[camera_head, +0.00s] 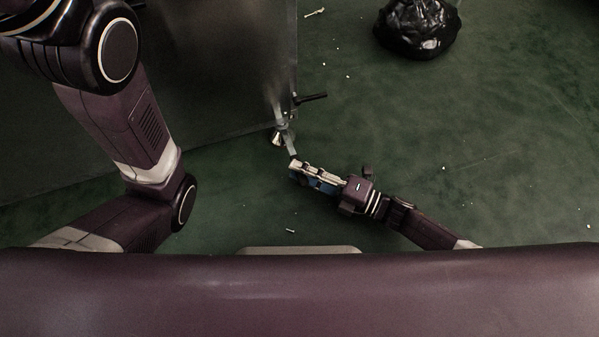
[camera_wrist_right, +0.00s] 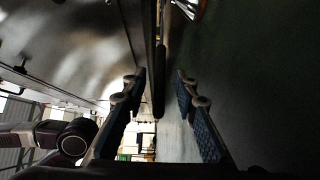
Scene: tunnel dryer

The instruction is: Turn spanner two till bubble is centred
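A thin grey bar (camera_head: 291,146), which looks like a spanner, runs from the machine's lower corner down to my right gripper (camera_head: 296,166). A second spanner-like bar with a dark handle (camera_head: 312,97) sticks out to the right from the same corner. I cannot tell which is spanner two. In the right wrist view my right gripper (camera_wrist_right: 159,75) is open, its blue-padded fingers apart. A dark bar (camera_wrist_right: 159,82) shows between them, nearer the left finger; contact is not clear. My left gripper is out of view. I see no bubble.
The large metal machine (camera_head: 235,75) fills the upper left, with a shiny foot (camera_head: 277,138) under its corner. A black bag (camera_head: 417,27) lies at the upper right. Small scraps lie on the green floor (camera_head: 480,130), which is mostly clear on the right.

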